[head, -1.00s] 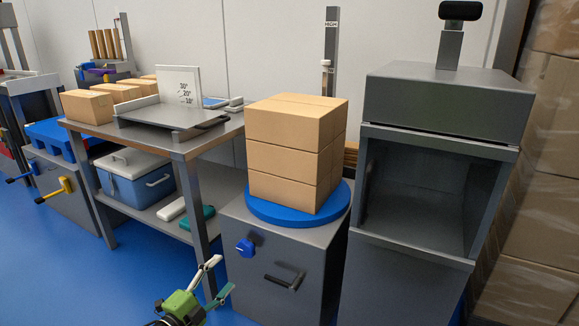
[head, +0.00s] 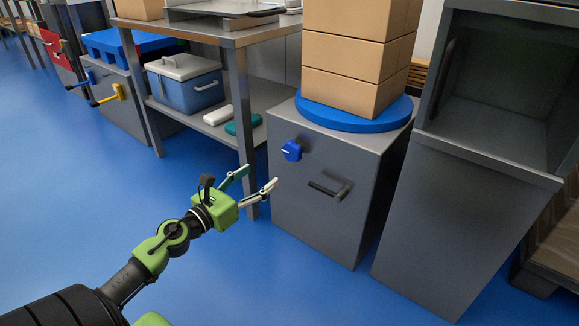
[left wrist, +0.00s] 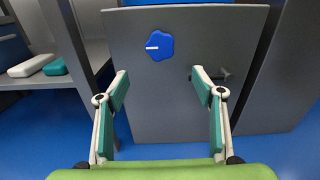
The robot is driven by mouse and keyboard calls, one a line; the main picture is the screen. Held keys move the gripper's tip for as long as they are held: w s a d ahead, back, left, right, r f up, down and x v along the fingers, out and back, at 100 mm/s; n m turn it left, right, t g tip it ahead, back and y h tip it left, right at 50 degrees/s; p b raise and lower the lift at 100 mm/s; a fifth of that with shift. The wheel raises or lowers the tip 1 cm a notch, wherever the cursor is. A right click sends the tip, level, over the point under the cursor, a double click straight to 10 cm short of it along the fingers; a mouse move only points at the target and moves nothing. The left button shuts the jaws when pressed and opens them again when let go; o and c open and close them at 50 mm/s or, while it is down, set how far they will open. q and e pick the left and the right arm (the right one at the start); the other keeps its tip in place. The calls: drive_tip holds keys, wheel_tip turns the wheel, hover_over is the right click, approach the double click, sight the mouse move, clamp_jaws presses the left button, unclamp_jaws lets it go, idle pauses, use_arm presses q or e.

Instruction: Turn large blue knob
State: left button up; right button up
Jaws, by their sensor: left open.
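The large blue knob (head: 291,151) sits on the front face of a grey cabinet, near its upper left corner. It carries a short white mark. In the left wrist view the knob (left wrist: 159,46) is ahead and a little left of centre, with the white mark pointing left. My left gripper (head: 262,178) is open and empty, in front of the cabinet, lower and to the left of the knob, and apart from it. Its two fingers (left wrist: 160,82) are spread wide in the left wrist view, below the knob. My right gripper does not show.
The grey cabinet (head: 320,220) has a dark handle (head: 328,190) right of the knob. A blue turntable (head: 350,117) on top bears stacked cartons (head: 355,50). A steel table (head: 225,38) stands to the left, its leg near my gripper. Blue floor is clear in front.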

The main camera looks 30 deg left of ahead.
sight(290, 154)
use_arm(q)
drive_tip(key=w, duration=0.9)
drive_tip(key=w+d, duration=0.1)
drive_tip(key=w, duration=0.3)
drive_tip(key=shift+w+r+b, duration=0.1)
drive_tip(key=shift+w+b, duration=0.25)
drive_tip(key=shift+d, duration=0.1)
drive_tip(key=c, duration=1.1)
